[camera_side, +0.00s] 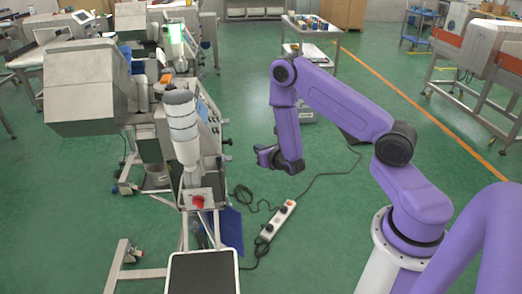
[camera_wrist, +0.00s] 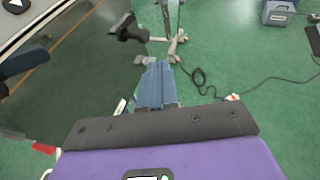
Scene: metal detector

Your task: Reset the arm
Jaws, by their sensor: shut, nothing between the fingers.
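My purple arm reaches from the right into the middle of the side view, with its forearm hanging down. My gripper (camera_side: 266,156) is the small dark end at the bottom of that forearm. It is shut and empty, held in the air above the green floor, and touches nothing that I can see.
A metal detector machine (camera_side: 92,85) stands at the left, with a white-grey cylinder (camera_side: 183,125) and a red switch (camera_side: 198,201). A power strip (camera_side: 277,220) with a black cable lies on the floor below my gripper. A cart (camera_side: 308,28) stands behind. Open floor surrounds my arm.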

